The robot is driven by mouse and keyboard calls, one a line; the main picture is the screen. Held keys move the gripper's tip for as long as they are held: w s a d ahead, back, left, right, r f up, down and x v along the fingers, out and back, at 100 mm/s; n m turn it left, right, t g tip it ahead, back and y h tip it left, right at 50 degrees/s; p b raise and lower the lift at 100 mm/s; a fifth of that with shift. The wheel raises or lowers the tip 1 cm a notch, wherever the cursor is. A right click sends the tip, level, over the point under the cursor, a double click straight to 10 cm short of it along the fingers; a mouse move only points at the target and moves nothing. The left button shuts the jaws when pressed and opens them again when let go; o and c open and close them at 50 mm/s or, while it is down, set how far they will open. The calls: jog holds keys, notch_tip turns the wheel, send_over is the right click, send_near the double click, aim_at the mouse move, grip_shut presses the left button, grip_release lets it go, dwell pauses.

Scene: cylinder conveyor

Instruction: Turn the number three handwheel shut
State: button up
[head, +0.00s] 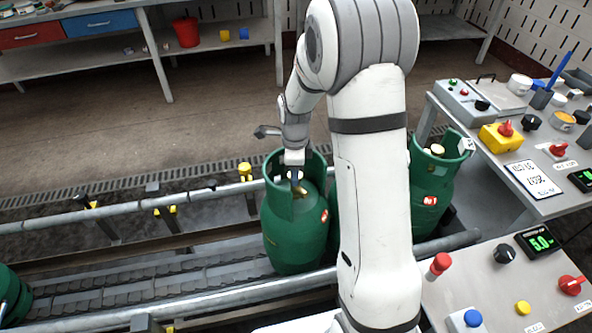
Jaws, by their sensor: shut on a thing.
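A green gas cylinder (292,238) stands upright on the conveyor, left of my arm. Its collar surrounds a brass valve (300,192). My gripper (296,175) points down inside the collar, at the top of the valve, and is shut on the handwheel there. The fingers and collar hide most of the handwheel. No number is readable on this cylinder. Another green cylinder (427,195) stands right of my arm, with a pale handwheel (437,150) in its collar. Part of a further cylinder shows behind my arm.
Another green cylinder (12,297) is at the far left of the conveyor (150,285). Rails (130,306) run along both sides. A control panel (480,285) with buttons and a bench (525,150) with small items stand at right. A red bucket (186,32) is on a shelf behind.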

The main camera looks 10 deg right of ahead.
dwell(0.4)
jog(key=o, duration=1)
jog(key=shift+c, duration=0.2)
notch_tip(320, 180, up, 7)
jog(key=shift+r, duration=0.4)
jog(key=shift+s+r, duration=0.1)
jog(key=shift+r, duration=0.1)
jog(key=s+r+n+t+p, duration=0.1)
jog(key=s+r+n+p, duration=0.1)
jog(key=s+r+n, duration=0.4)
jog(key=s+r+n+t+p, duration=0.1)
jog(key=s+r+n, duration=0.5)
jog(key=s+n, duration=0.9)
jog(key=shift+s+d+r+t+p, duration=0.35)
jog(key=shift+s+p, duration=0.25)
jog(key=shift+s, duration=0.3)
